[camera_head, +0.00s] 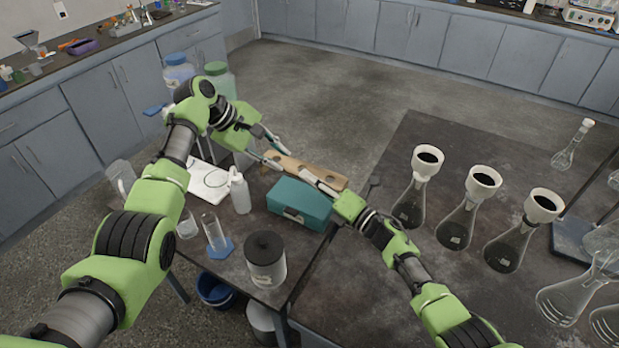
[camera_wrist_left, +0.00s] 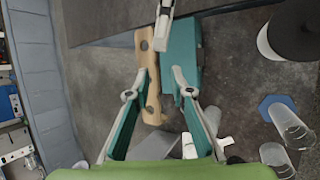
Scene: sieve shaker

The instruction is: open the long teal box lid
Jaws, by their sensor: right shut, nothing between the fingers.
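The teal box (camera_head: 300,204) sits on the dark table at the centre of the head view, with a pale handle or latch on its front. Its lid appears closed. In the left wrist view the box (camera_wrist_left: 183,45) lies ahead of the fingers. My left gripper (camera_head: 284,158) is open and empty above the wooden rack behind the box; its two spread fingers show in the left wrist view (camera_wrist_left: 159,75). My right gripper (camera_head: 308,177) is shut and empty at the box's rear top edge. I cannot tell whether it touches the lid.
The wooden rack (camera_head: 328,178) with holes lies right behind the box. A white wash bottle (camera_head: 240,194), a glass cylinder (camera_head: 213,232) on a blue base and a black-lidded jar (camera_head: 265,265) stand nearby. Several flasks with black-filled white funnels (camera_head: 428,160) stand at right.

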